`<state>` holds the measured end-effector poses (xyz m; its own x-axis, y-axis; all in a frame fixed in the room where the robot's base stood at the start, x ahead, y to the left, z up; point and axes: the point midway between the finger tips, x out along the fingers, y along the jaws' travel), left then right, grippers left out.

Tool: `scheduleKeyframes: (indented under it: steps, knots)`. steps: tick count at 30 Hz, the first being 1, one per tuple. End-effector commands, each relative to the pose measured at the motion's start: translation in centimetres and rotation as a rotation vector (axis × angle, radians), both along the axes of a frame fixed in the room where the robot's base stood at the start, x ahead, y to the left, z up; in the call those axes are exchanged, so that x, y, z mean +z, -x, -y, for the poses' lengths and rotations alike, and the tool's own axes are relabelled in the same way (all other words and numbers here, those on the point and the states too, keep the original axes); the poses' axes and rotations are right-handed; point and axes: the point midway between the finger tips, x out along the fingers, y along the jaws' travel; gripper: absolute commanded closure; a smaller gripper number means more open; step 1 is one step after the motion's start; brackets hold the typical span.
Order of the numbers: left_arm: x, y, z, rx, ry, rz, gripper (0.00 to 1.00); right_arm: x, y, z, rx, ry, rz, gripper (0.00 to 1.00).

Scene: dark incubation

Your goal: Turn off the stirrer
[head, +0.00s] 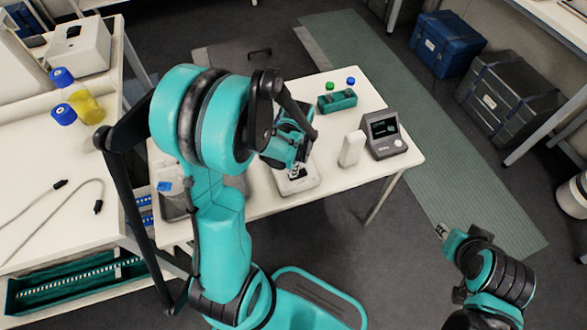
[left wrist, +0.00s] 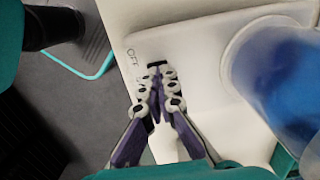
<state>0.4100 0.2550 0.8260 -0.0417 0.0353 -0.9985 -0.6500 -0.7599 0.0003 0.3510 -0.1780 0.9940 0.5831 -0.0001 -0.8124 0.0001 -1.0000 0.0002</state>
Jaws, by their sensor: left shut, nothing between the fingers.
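The stirrer (head: 304,186) is a white device on the white table in the head view, mostly hidden by my left arm. In the left wrist view its pale top (left wrist: 188,50) shows, with an "OFF" label and a small dark switch (left wrist: 157,63) beside the label. A clear vessel of blue liquid (left wrist: 285,75) stands on it at the right. My left gripper (left wrist: 158,76) is shut and empty, its tips at the switch; I cannot tell whether they touch it. It also shows in the head view (head: 297,172). My right gripper (head: 441,231) is away from the table; its jaws are too small to judge.
On the table (head: 240,205), a green rack (head: 337,102), a white upright object (head: 351,148) and a grey device with a screen (head: 384,135) stand right of the stirrer. A side bench (head: 40,175) at left holds bottles and a cable. Floor is open at lower right.

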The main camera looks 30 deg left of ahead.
Motion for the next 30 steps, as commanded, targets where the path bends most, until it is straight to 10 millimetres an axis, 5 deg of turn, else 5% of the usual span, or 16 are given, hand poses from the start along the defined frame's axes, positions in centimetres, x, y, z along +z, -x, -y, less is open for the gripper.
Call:
scheduleKeyframes:
  steps: [25,30]
  knots:
    - [0.5,-1.2,1.0,0.000,-0.001,-0.001,1.00,0.2,0.0,0.0,0.000,0.000,0.000,0.70]
    - [1.9,-1.4,1.3,0.000,-0.001,-0.001,1.00,1.3,0.0,0.0,0.000,0.000,0.000,0.70]
